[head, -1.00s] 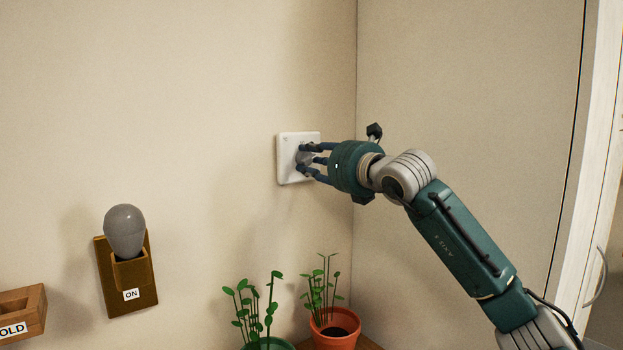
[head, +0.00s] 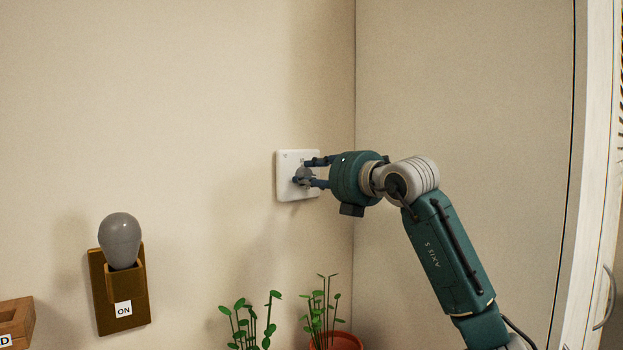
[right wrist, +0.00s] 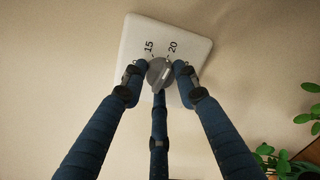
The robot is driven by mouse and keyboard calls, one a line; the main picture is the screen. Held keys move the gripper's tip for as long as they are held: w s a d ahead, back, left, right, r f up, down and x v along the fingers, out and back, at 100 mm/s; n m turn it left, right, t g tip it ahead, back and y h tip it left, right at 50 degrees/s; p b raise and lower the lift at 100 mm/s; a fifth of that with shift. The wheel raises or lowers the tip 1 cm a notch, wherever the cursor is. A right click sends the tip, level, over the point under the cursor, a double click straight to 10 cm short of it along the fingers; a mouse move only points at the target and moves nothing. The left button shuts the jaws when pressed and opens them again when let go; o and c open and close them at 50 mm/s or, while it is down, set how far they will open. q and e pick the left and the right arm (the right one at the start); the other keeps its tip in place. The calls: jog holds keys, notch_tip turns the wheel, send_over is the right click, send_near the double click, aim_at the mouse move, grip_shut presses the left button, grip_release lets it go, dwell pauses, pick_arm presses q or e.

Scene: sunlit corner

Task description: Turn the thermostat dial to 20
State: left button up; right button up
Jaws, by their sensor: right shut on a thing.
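The white square thermostat plate (head: 285,187) is on the wall near the corner. Its grey dial (right wrist: 160,73) shows in the right wrist view, with the printed marks 15 (right wrist: 149,46) and 20 (right wrist: 172,46) beyond it. The dial's raised ridge leans, its far end toward the 20 side; its exact setting is hard to read. My right gripper (head: 306,173) comes in from the right, its three dark blue fingers shut around the dial. In the right wrist view the fingertips (right wrist: 158,75) sit at both sides of the dial and below it. My left gripper is not in view.
A wooden wall holder (head: 138,315) labelled ON holds a grey bulb-shaped piece (head: 120,240) at the left. A wooden box (head: 14,320) is at the left edge. Two potted plants (head: 252,325) (head: 322,312) stand below the thermostat. A door (head: 590,200) is at the right.

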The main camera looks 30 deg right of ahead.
jog(key=shift+w+f, duration=0.1)
jog(key=shift+f, duration=0.2)
jog(key=o, duration=1.1)
jog(key=shift+o, duration=0.2)
jog(key=shift+r, duration=0.1)
jog(key=s, duration=1.2)
jog(key=shift+d+r, duration=0.15)
jog(key=shift+r, duration=0.2)
